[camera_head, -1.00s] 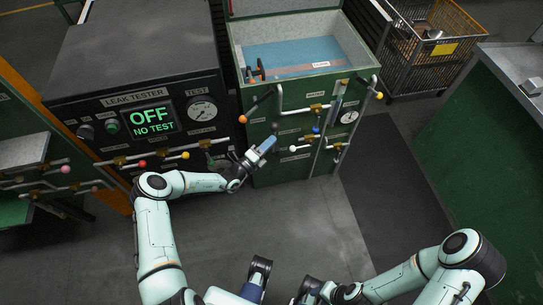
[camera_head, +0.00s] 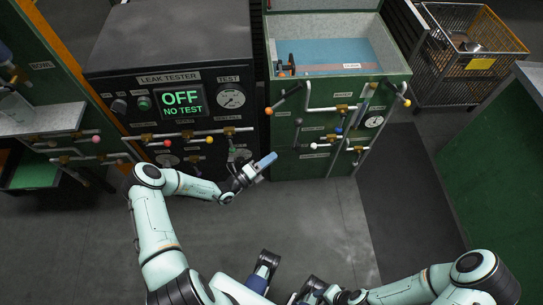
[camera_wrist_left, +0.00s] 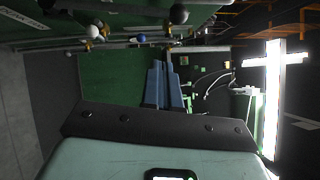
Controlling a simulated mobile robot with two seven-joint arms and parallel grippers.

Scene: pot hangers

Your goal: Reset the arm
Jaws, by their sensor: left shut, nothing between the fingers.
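My left gripper (camera_head: 263,164) is raised in front of the gap between the leak tester (camera_head: 205,130) and the green tank cabinet (camera_head: 345,168). Its blue fingers (camera_wrist_left: 165,86) are together and empty, also in the left wrist view. No lever touches them in the head view. My left arm (camera_head: 158,225) comes up from the lower left, bent at the elbow. My right arm (camera_head: 455,280) is folded at the lower right; its fingertips cannot be made out.
The leak tester's screen (camera_head: 180,102) reads "OFF NO TEST". Levers with coloured knobs (camera_head: 268,111) stick out from both cabinets. A wire basket (camera_head: 440,82) stands at the back right, a green bench (camera_head: 505,165) at the right. The grey floor (camera_head: 325,220) ahead is clear.

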